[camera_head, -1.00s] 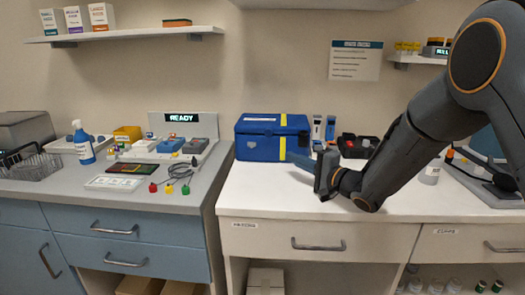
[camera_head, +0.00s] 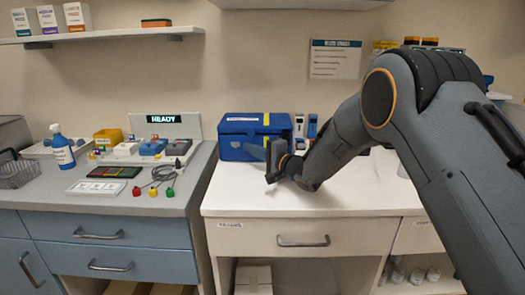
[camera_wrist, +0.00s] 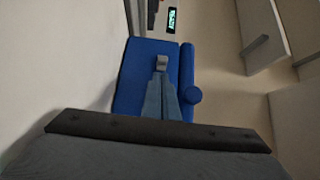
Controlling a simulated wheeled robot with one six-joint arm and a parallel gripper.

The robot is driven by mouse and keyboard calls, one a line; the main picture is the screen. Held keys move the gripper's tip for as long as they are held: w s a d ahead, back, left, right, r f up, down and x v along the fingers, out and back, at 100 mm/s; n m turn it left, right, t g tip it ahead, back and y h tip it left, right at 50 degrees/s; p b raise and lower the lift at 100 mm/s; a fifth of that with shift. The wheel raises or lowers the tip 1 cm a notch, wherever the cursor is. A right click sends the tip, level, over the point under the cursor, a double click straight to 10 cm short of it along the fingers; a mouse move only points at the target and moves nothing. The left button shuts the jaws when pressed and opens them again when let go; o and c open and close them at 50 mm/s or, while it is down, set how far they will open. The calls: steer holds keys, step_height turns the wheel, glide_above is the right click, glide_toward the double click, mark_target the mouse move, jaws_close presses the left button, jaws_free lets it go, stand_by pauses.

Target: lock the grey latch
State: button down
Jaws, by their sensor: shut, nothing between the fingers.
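The blue box (camera_head: 232,128) stands on the white counter, and its front side faces my gripper. In the wrist view the box (camera_wrist: 133,75) appears turned sideways, with a seam along its right part. The small grey latch (camera_wrist: 161,62) shows on its near face, just beyond my fingertips. My gripper (camera_head: 247,150) is in front of the box, with its fingers shut and empty. In the wrist view the blue-grey fingers (camera_wrist: 160,82) point at the latch; I cannot tell whether they touch it. The latch is too small to make out in the head view.
A rounded blue piece (camera_wrist: 194,96) sticks out beside the fingers. Right of the box stand slim blue-and-white items (camera_head: 305,128), partly behind my arm. The white counter (camera_head: 232,190) is clear in front. A grey bench with coloured plugs (camera_head: 153,192) and a cable lies left.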

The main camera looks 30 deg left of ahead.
mark_target(234, 146)
steer(key=shift+s+a, duration=0.45)
steer(key=shift+a, duration=0.4)
steer(key=shift+s+a, duration=0.35)
steer(key=shift+a, duration=0.2)
steer(key=shift+s+a, duration=0.3)
steer(key=shift+a, duration=0.2)
steer(key=shift+d, duration=0.1)
steer(key=d, duration=0.1)
steer(key=w+d, duration=0.1)
steer(key=d, duration=0.1)
steer(key=w+d, duration=0.1)
steer(key=shift+w+d+p, duration=0.1)
steer(key=shift+d+p, duration=0.1)
steer(key=shift+p, duration=0.15)
steer(key=b+v, duration=0.1)
steer(key=v, duration=0.8)
